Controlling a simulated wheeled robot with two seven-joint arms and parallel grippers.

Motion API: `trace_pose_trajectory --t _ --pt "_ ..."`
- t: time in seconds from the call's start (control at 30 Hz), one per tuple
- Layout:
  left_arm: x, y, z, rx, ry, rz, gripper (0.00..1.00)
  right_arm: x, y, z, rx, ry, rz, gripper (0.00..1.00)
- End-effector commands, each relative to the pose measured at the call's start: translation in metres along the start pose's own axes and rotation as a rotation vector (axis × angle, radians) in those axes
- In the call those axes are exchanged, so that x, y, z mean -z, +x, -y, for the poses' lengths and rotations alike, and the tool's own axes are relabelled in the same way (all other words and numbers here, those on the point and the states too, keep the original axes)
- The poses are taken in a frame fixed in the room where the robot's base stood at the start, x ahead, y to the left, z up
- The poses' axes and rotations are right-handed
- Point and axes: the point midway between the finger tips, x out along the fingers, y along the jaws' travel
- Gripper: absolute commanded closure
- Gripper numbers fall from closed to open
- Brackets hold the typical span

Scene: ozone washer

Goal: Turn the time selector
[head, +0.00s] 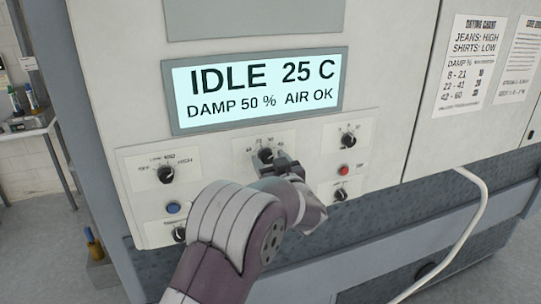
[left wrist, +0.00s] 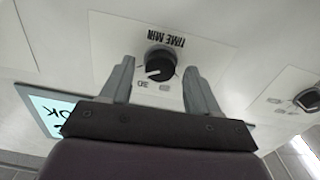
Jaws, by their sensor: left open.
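The time selector (head: 265,155) is a black round knob with a pale pointer mark, in the middle of the control panel below the display. In the left wrist view the knob (left wrist: 160,65) shows upside down under the label "TIME MIN", its mark towards the left of the picture. My left gripper (head: 281,164) is in front of the knob and partly covers its plate in the head view. In the left wrist view its two open fingers (left wrist: 159,68) stand on either side of the knob, with a visible gap on each side. My right gripper is not in view.
The display (head: 258,91) reads IDLE 25 C, DAMP 50 %, AIR OK. Other controls flank the selector: a heat knob (head: 165,174), a blue button (head: 173,208), an upper right knob (head: 347,140), a red button (head: 344,170). A white cable (head: 469,223) hangs right.

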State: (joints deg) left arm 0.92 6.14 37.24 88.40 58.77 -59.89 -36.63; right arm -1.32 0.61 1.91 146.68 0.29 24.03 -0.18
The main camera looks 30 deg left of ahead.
Motion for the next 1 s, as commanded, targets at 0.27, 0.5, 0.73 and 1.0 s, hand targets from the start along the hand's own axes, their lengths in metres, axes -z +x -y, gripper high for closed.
trace_pose_trajectory --t 0.27,0.5,0.73,1.0 --pt "-0.001 0.001 0.000 0.000 0.000 0.000 0.55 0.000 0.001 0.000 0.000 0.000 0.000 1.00" --pt "-0.001 0.000 0.000 0.000 0.000 0.000 0.95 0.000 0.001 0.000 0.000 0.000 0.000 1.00" --pt "-0.003 0.000 0.000 -0.001 -0.031 -0.001 0.95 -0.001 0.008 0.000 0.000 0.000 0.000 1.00" --pt "-0.007 0.000 0.000 -0.001 -0.188 -0.005 0.95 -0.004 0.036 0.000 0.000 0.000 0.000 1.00"
